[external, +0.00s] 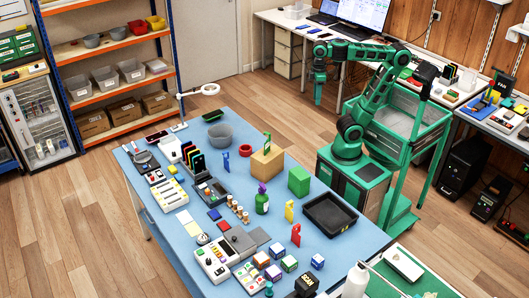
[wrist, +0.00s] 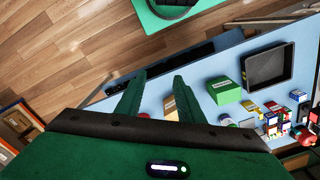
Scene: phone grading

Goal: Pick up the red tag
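The red tag (external: 296,235) stands upright on the blue table in the external view, near the front right, between the yellow tag (external: 289,211) and several small coloured cubes. My gripper (external: 318,101) hangs pointing down beyond the table's far edge, well away from the red tag. In the wrist view, the two green fingers of my gripper (wrist: 155,98) are apart with nothing held between them.
The black tray (external: 329,214) lies right of the tags. Bare table surrounds the red tag narrowly.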

